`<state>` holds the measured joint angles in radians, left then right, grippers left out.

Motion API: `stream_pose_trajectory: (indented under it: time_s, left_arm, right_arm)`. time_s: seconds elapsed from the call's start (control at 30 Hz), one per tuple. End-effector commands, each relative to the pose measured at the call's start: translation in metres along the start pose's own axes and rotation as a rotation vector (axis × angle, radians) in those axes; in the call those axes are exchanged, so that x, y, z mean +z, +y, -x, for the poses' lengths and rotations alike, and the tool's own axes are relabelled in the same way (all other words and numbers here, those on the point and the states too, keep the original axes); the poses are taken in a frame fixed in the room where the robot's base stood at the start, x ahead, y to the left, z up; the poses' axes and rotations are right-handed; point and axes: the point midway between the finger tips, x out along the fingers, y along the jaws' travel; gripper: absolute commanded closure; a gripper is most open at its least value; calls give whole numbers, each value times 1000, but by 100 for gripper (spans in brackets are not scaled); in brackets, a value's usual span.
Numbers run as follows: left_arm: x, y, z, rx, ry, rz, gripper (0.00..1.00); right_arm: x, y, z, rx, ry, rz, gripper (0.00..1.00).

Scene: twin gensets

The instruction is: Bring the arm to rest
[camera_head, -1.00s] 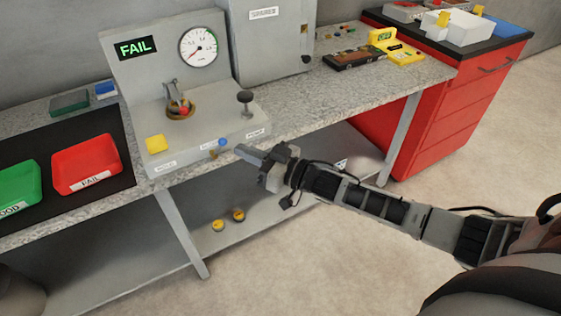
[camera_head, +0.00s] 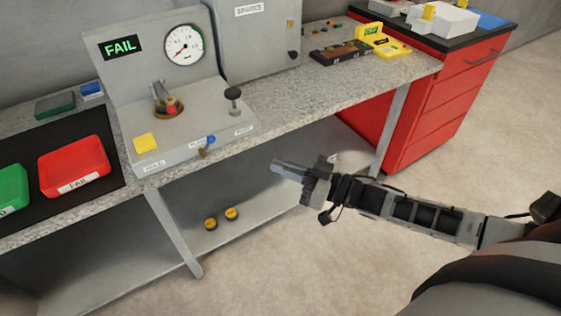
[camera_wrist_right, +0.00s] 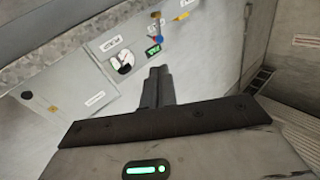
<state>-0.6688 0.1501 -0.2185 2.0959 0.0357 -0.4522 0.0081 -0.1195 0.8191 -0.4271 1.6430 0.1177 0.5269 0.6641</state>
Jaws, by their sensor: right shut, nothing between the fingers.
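My right gripper (camera_head: 277,165) is in front of the bench's front edge, in the open space right of the test stand. Its fingers are together with nothing between them, and they also show shut in the right wrist view (camera_wrist_right: 160,72). My right arm reaches in from the right side of the head view. The gripper is apart from the bench and the test stand (camera_head: 190,132). My left gripper is out of view.
The granite bench (camera_head: 300,98) holds a red FAIL tray (camera_head: 75,165), a green tray (camera_head: 10,190), a SPARES cabinet (camera_head: 255,45) and a yellow meter (camera_head: 383,42). A red drawer cabinet (camera_head: 440,105) stands right. Two yellow-capped parts (camera_head: 221,218) lie on the lower shelf. Floor is clear in front.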

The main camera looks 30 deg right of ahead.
Motion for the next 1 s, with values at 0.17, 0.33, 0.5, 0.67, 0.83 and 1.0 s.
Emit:
stream_pose_trajectory:
  time_s: [0.17, 0.33, 0.5, 0.67, 0.83, 1.0]
  left_arm:
    - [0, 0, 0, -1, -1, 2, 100]
    - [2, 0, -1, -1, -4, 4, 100]
    - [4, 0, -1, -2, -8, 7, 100]
    - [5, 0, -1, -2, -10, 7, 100]
    - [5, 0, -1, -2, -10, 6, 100]
    - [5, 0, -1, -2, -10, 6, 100]
  right_arm:
    - [0, 0, 0, 0, 0, 0, 100]
    - [22, -23, -2, 54, -37, -18, 100]
    - [74, -85, 8, 238, -231, -43, 100]
    - [105, -128, 38, 370, -475, -59, 100]
    - [118, -147, 62, 415, -631, -66, 75]
    - [120, -149, 65, 416, -653, -64, 62]
